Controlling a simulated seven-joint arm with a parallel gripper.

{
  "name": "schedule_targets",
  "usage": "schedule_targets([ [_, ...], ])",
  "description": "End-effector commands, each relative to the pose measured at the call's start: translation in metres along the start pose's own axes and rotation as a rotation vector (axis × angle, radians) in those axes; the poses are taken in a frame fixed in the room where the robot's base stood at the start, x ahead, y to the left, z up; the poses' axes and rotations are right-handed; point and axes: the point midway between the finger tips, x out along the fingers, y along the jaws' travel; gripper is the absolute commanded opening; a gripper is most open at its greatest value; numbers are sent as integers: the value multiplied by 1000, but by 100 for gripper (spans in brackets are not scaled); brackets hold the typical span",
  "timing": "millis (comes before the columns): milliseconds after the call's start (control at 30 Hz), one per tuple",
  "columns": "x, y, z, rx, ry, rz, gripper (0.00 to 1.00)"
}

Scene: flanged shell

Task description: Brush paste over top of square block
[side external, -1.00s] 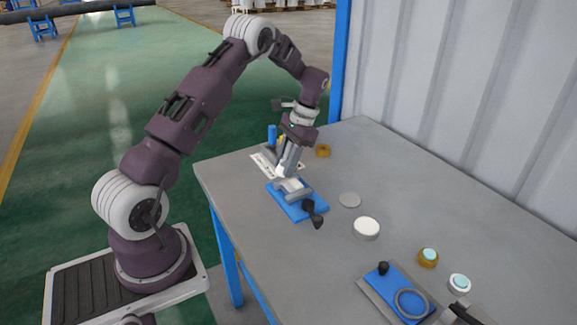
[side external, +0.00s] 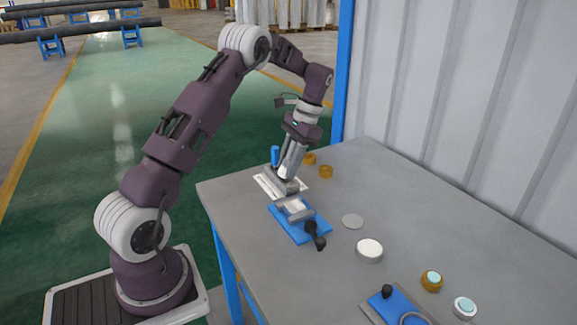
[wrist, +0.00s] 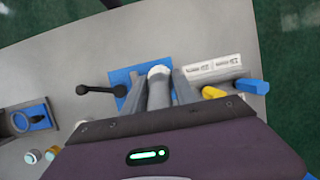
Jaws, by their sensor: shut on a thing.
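The fixture's black-knobbed lever (side external: 318,241) points to the front.
A blue handle (side external: 275,155) stands close beside my gripper; a yellow handle (wrist: 213,92) shows in the wrist view. Another blue fixture (side external: 392,304) is in front.

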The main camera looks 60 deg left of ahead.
Motion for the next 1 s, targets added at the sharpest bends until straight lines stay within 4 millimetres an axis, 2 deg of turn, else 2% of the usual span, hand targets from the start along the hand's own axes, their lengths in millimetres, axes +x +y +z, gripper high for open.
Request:
schedule_targets([
  [633,2,0,-1,0,-1,0,0],
  [1000,28,1,-9,1,-2,1,0],
])
